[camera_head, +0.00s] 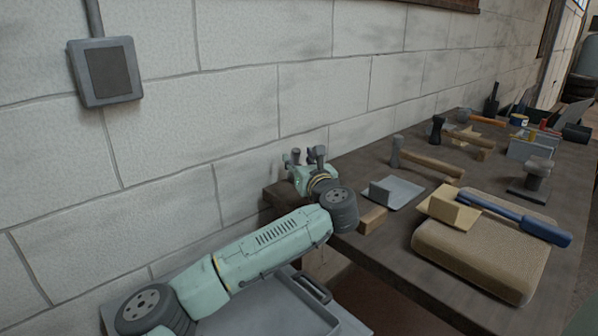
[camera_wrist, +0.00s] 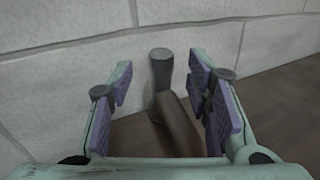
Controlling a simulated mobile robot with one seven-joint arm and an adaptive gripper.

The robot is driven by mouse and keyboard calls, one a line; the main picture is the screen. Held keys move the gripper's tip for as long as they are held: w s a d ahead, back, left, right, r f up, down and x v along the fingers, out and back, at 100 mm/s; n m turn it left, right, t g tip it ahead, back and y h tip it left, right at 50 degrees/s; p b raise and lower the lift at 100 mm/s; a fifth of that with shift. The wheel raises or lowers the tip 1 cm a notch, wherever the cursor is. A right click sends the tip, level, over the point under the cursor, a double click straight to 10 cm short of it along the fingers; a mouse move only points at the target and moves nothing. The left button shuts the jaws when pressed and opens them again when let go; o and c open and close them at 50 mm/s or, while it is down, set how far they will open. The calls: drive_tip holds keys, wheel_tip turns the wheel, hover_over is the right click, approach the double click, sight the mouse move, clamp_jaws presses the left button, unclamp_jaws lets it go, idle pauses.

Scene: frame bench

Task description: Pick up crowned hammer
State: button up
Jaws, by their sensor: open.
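In the wrist view a hammer with a dull grey cylindrical head (camera_wrist: 161,68) and a dark brown handle (camera_wrist: 178,125) lies on the bench between the spread fingers of my gripper (camera_wrist: 160,85). The fingers are open with purple pads, and I see no clear grip on it. The right finger is close to the handle and hides part of it. In the head view my gripper (camera_head: 308,160) is at the bench's near left corner by the wall. Other hammers lie farther along: one with a grey head (camera_head: 396,150), one with a dark head (camera_head: 437,129). I cannot tell which is crowned.
The white block wall (camera_head: 320,105) stands close behind my gripper. On the bench (camera_head: 385,245) are a grey plate with a block (camera_head: 397,192), a wooden block (camera_head: 372,219), a tan pad (camera_head: 470,255) and a blue-handled tool (camera_head: 515,217). Several items crowd the far end.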

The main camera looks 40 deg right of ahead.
sight(297, 156)
drive_tip(key=x, duration=0.3)
drive_tip(key=shift+w+d, duration=0.1)
drive_tip(key=shift+w, duration=0.1)
clamp_jaws()
idle(0.4)
drive_tip(key=shift+r, duration=0.1)
